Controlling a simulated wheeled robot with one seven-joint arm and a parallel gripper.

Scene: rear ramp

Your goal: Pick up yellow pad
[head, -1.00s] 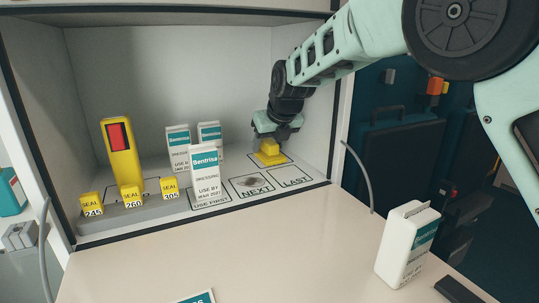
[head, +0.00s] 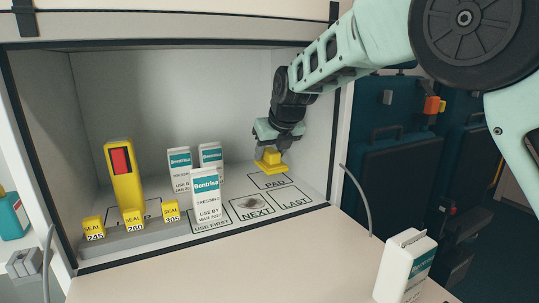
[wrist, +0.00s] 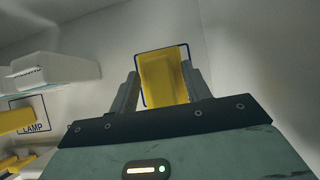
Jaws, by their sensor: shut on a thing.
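The yellow pad (head: 270,160) is a small yellow block with a wider flat base. My gripper (head: 279,147) is shut on it and holds it a little above the outlined square marked PAD (head: 269,181) at the right rear of the shelf. In the wrist view the yellow pad (wrist: 163,78) sits between the two fingers of my gripper (wrist: 165,92). Its underside and the far finger's contact are partly hidden in the head view.
Several white Bentrisa cartons (head: 207,200) stand left of the pad. A yellow device with a red window (head: 122,172) and several yellow seal tags (head: 133,219) are further left. The NEXT (head: 252,207) and LAST (head: 291,198) squares are free of cartons. Another carton (head: 404,268) stands outside, front right.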

